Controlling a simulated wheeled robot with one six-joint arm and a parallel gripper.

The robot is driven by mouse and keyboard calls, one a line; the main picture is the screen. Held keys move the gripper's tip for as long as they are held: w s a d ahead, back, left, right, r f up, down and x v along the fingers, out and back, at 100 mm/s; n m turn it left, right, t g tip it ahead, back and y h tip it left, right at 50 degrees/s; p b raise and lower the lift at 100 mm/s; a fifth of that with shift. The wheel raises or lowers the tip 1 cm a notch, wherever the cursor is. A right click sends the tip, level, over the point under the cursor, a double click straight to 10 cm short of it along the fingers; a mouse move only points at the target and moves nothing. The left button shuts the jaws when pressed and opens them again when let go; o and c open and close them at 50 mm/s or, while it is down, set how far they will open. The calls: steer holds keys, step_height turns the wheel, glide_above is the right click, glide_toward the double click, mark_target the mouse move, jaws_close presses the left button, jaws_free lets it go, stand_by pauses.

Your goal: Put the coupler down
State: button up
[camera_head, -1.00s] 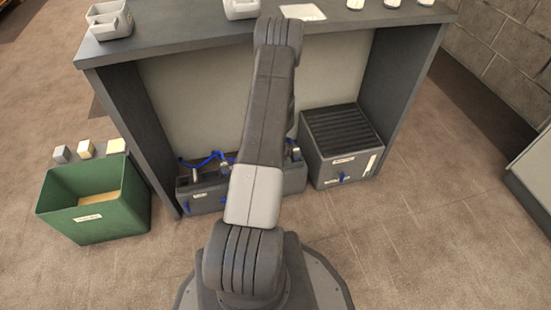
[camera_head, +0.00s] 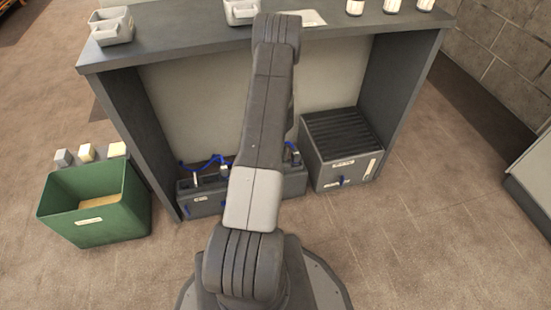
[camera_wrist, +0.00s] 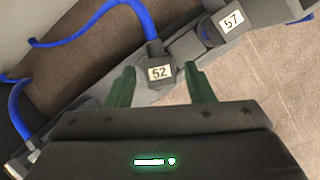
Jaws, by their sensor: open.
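A grey coupler with a white label reading 52 (camera_wrist: 159,73) shows in the wrist view, with a blue hose (camera_wrist: 143,18) running up from it. It sits at a long grey manifold box (camera_head: 207,208), low under the bench. My gripper (camera_wrist: 160,66) has two green fingers, spread apart, one on each side of the coupler 52. I see gaps between the fingers and the coupler. A second coupler labelled 57 (camera_wrist: 228,23) is at the upper right. In the head view my arm hides the gripper and the middle of the box.
A grey ribbed box (camera_head: 340,150) stands right of the manifold. A green bin (camera_head: 120,215) stands at left, with small blocks (camera_head: 87,153) behind it. The bench top (camera_head: 180,35) holds trays and white-topped jars. Loose blue hoses (camera_head: 205,162) lie behind the manifold.

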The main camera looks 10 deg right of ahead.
steer(key=p+v, duration=0.2)
steer(key=v, duration=0.7)
steer(key=shift+r, duration=0.25)
steer(key=b+x, duration=0.3)
steer(key=x, duration=0.9)
steer(key=shift+s+a+f, duration=0.1)
steer(key=shift+f, duration=0.15)
step_height(320, 180, up, 2)
steer(key=shift+r+p, duration=0.15)
steer(key=shift+p, duration=0.55)
steer(key=shift+r+p, duration=0.4)
steer(key=shift+r, duration=0.2)
steer(key=shift+f, duration=0.1)
